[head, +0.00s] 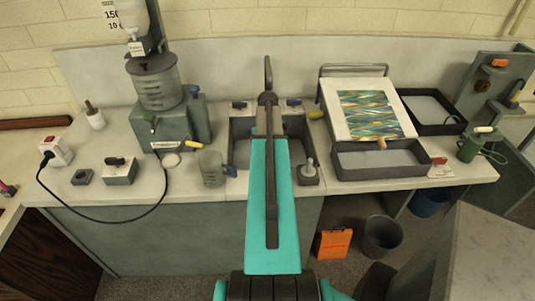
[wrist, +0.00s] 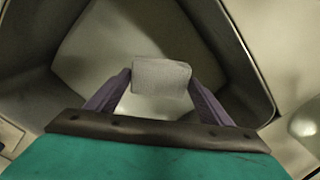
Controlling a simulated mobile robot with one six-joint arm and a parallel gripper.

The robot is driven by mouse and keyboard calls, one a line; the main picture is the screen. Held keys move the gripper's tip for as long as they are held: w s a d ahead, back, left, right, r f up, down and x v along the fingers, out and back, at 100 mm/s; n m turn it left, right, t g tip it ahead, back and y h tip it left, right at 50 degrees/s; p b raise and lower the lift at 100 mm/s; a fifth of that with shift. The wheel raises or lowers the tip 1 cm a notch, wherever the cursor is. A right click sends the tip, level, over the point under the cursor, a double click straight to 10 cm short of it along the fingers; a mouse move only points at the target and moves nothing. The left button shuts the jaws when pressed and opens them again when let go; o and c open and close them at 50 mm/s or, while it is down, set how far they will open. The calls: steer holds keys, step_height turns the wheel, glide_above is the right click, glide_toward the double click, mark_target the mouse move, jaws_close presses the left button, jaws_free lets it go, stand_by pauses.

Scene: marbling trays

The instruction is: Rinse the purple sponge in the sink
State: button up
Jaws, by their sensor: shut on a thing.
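My gripper (wrist: 160,82) shows in the wrist view with two purplish fingers shut on a pale grey block (wrist: 161,77). The block looks grey-white, not purple, and I cannot tell whether it is the sponge. The gripper and block are over the sink (wrist: 100,45), whose floor and dark walls surround them in the wrist view; I cannot tell whether the block touches the floor. In the head view the sink (head: 241,153) is set in the counter, partly covered by my arm, which hides my gripper. No clearly purple sponge shows.
A power strip (head: 57,152) and cable lie at left.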

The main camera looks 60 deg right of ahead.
step_height(320, 180, up, 8)
steer(key=p, duration=0.4)
steer(key=shift+r, duration=0.2)
stand_by(0.8)
stand_by(1.7)
steer(key=shift+r+p, duration=0.7)
steer(key=shift+r, duration=1.8)
steer(key=shift+f, duration=0.2)
